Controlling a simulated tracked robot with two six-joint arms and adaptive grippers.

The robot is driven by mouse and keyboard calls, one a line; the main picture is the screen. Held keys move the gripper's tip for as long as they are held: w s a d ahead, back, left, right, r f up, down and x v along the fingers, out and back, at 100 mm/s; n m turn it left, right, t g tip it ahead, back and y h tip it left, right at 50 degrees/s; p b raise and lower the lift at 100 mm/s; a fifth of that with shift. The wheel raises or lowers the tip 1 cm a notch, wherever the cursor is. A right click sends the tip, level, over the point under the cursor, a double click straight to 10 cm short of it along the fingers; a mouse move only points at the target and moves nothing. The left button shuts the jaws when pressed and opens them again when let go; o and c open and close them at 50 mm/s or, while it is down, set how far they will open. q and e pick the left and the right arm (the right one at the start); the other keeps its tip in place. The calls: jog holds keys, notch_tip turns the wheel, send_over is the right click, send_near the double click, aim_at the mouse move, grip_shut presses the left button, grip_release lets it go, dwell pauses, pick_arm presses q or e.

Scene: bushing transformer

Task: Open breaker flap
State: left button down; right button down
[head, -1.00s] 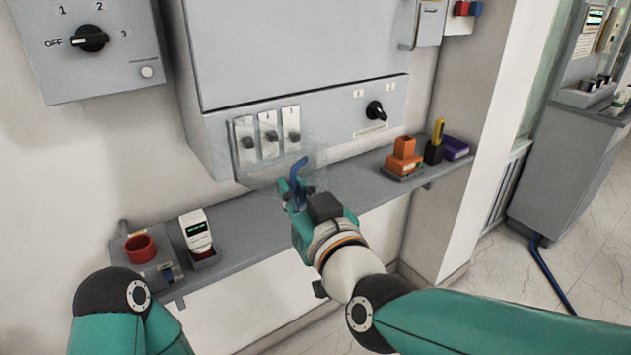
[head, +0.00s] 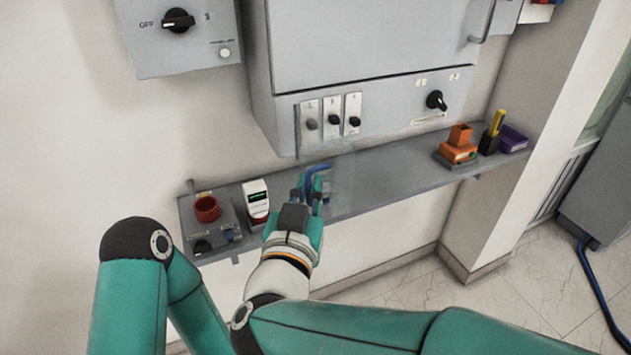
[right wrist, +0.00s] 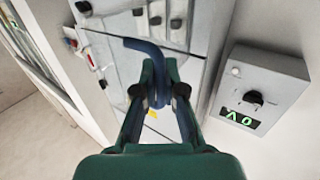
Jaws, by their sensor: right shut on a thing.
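The right gripper (head: 310,188) is shut on a blue bent handle (head: 319,170), just below the row of breakers. In the right wrist view the handle (right wrist: 150,58) runs down between the fingertips and bends over to the left. The breaker flap (head: 343,188) is a clear panel, faint against the shelf. It hangs out below the breakers, and the handle appears to be on it. The breaker switches (head: 333,118) show uncovered on the cabinet's lower front. The left gripper is not in view; only my left arm shows.
A grey shelf (head: 400,168) runs under the cabinet. A rotary switch box (head: 180,50) hangs at upper left.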

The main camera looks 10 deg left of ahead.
jog(key=shift+r, duration=0.2)
jog(key=c, duration=1.2)
grip_release()
jog(key=shift+w+a+f, duration=0.1)
jog(key=shift+w, duration=0.05)
jog(key=shift+c, duration=0.2)
